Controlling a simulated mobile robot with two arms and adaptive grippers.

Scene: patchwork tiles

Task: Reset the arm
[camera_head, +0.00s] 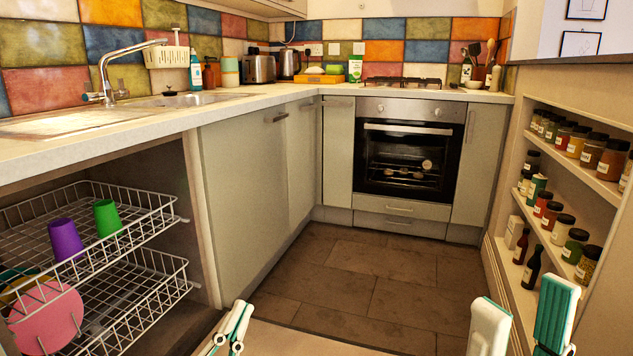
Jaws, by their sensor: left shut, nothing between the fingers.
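My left gripper (236,322) shows at the bottom of the head view, left of the middle. Its white and green fingers are together, with nothing between them. My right gripper (522,322) shows at the bottom right. Its two fingers stand apart and nothing is seen between them. Only the front parts of both grippers are in view.
On the left, an open cabinet holds a two-tier wire rack (150,232) with a purple cup (65,240), a green cup (106,218) and a pink plate (45,318). An oven (408,150) stands ahead. Jar shelves (600,187) line the right. The floor between is clear.

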